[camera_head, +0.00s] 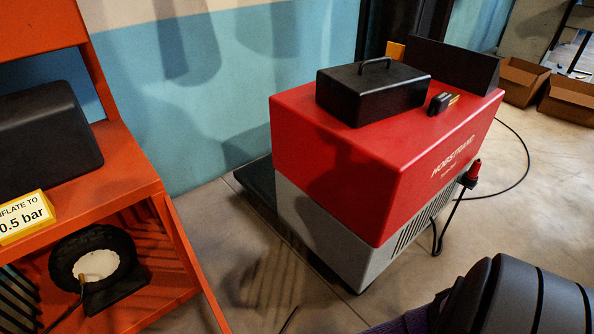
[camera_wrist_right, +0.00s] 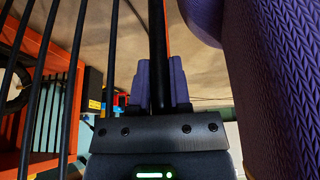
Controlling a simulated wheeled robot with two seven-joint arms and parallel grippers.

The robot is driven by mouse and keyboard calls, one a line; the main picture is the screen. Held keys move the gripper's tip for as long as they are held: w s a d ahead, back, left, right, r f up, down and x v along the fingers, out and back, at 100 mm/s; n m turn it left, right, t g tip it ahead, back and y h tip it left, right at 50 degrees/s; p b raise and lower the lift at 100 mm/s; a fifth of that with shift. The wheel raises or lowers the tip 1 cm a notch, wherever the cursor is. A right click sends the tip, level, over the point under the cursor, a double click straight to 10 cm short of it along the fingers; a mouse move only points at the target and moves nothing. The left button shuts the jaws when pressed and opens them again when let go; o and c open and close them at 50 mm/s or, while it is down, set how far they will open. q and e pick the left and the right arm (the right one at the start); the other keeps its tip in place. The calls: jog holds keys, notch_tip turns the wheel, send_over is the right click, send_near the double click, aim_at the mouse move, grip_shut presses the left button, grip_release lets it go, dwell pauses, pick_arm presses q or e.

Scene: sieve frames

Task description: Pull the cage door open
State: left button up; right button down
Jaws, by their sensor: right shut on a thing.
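The orange cage (camera_head: 183,245) stands at the left of the head view. Inside it is a black tyre with a pale hub (camera_head: 97,264). In the right wrist view, several black bars (camera_wrist_right: 75,75) run up the left side, with orange framework (camera_wrist_right: 42,50) behind them. My right gripper (camera_wrist_right: 160,85) has purple fingers, shut around a dark upright bar (camera_wrist_right: 157,45). I cannot tell for sure how this bar joins the cage door, nor how far open the door is. My right gripper is outside the head view. My left gripper is in neither view.
A yellow pressure sign (camera_head: 25,217) and a black box (camera_head: 45,135) are on the cage. A red and grey machine (camera_head: 350,170) stands on the floor at centre right, with a cable (camera_head: 520,140) beside it. Cardboard boxes (camera_head: 570,98) are at far right.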

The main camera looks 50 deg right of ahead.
jog(key=shift+s, duration=0.1)
jog(key=c, duration=0.6)
grip_release()
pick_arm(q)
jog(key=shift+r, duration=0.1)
pick_arm(e)
jog(key=shift+r, duration=0.1)
pick_arm(q)
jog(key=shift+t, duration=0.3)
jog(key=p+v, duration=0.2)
jog(key=p, duration=0.1)
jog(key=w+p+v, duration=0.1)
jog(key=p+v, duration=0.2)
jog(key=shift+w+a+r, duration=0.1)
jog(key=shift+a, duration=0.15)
pick_arm(e)
jog(key=v, duration=0.9)
jog(key=shift+d+r, duration=0.15)
jog(key=shift+r, duration=0.2)
